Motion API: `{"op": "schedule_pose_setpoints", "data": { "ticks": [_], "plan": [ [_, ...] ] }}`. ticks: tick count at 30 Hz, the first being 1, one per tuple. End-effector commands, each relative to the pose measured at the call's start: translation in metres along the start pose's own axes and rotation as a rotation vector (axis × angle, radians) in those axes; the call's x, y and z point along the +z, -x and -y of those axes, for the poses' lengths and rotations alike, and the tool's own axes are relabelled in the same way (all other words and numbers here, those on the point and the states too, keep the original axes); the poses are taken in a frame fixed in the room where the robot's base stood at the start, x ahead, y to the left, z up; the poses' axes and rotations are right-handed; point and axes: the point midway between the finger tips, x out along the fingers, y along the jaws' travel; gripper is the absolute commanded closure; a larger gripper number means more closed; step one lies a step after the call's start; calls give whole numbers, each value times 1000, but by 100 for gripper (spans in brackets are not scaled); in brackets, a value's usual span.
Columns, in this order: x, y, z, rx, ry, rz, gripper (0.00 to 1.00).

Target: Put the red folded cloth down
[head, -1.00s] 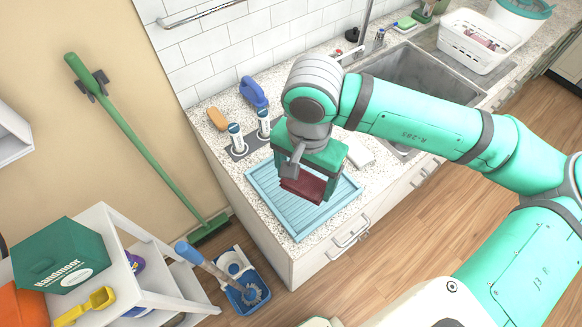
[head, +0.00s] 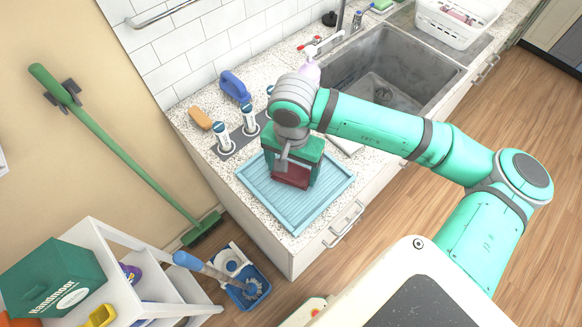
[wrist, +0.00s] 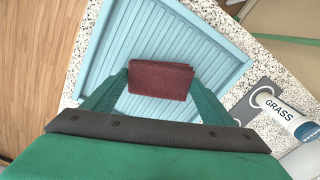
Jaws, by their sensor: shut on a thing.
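The red folded cloth (head: 291,176) is held between the fingers of my gripper (head: 293,174). It also shows in the wrist view (wrist: 160,80), where my gripper's green fingers (wrist: 161,90) press on its left and right sides. The cloth is over the light blue ridged tray (head: 318,208), which lies on the speckled counter corner. The tray fills much of the wrist view too (wrist: 215,50). I cannot tell whether the cloth's lower edge touches the tray.
White bottles (head: 222,137) stand in a grey holder behind the tray, one also near the right edge of the wrist view (wrist: 285,112). An orange sponge (head: 199,117) and a blue brush (head: 235,86) lie behind. The sink (head: 390,75) is to the right. The tray's front part is bare.

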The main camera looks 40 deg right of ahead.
Motion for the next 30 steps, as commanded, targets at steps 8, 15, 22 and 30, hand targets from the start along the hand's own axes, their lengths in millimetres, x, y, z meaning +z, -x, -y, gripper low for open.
{"op": "schedule_pose_setpoints", "data": {
  "ticks": [8, 15, 22, 30],
  "plan": [
    [-3, -3, -4, 0, -11, 0, 40],
    [-2, -3, -4, 0, -11, 0, 3],
    [-2, 1, -3, 0, -8, 0, 3],
    [-3, 41, -3, 1, -8, -5, 3]
  ]
}}
